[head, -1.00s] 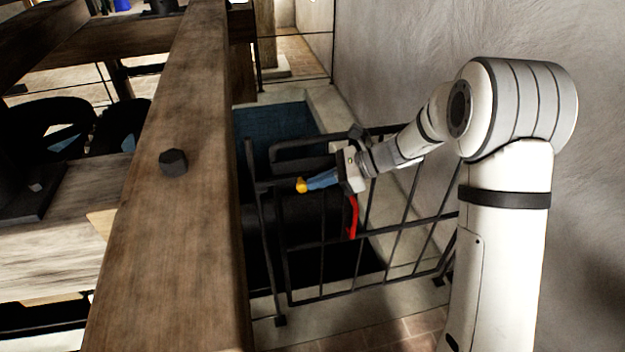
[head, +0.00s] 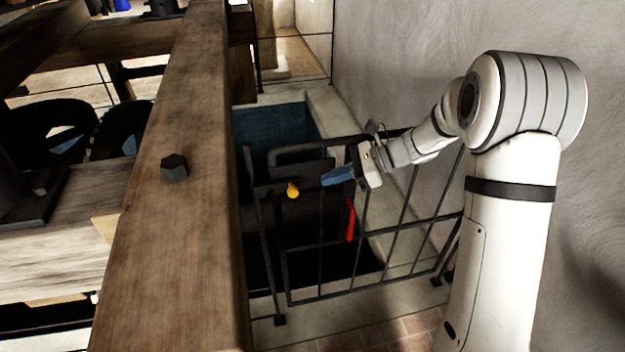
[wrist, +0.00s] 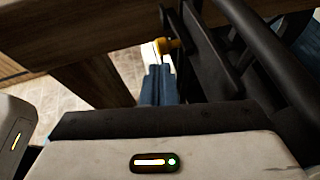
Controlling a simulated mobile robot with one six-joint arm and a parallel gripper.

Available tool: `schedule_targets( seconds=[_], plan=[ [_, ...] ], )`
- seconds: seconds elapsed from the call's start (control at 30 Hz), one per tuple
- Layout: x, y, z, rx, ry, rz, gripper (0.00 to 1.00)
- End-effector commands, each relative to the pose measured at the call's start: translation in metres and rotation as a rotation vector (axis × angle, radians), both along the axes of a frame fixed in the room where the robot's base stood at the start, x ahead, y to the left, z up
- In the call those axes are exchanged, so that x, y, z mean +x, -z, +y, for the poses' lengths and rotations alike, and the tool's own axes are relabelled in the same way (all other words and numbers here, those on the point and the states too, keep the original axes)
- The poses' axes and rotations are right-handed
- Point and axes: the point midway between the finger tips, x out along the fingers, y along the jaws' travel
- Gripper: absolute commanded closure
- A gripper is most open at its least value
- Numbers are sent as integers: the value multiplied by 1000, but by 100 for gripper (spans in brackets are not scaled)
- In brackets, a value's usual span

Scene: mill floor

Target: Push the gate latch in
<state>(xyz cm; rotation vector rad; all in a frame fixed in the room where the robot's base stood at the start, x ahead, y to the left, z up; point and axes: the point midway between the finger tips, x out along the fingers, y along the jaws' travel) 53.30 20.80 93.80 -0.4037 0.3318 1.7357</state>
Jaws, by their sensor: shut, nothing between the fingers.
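The gate (head: 340,292) is a black metal railing with upright bars. The latch shows as a yellow knob (head: 292,190) near the gate's left post, at a dark plate; it also shows in the wrist view (wrist: 169,45). My gripper (head: 326,179) has blue fingers and is to the right of the knob, with a gap between them in the head view. In the wrist view the shut, empty fingers (wrist: 160,84) point toward the knob. I cannot tell from these views how far in the latch sits.
A red handle (head: 351,220) hangs on the gate right of the knob. A thick wooden beam (head: 185,230) with a dark bolt stands left of the gate. A plain wall (head: 420,60) is on the right. Behind the gate is a dark pit.

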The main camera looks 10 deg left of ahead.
Motion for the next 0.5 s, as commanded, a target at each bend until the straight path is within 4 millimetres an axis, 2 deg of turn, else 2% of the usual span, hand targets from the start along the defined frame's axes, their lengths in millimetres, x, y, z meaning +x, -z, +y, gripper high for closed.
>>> schedule_targets(
  seconds=[0.03, 0.2, 0.33, 0.5],
  plan=[
    [3, -5, -12, 0, 4, -2, 100],
    [9, -20, -42, -1, 0, -2, 100],
    [12, -28, -57, -1, 0, 0, 100],
    [13, -32, -66, -1, -1, 0, 100]
  ],
)
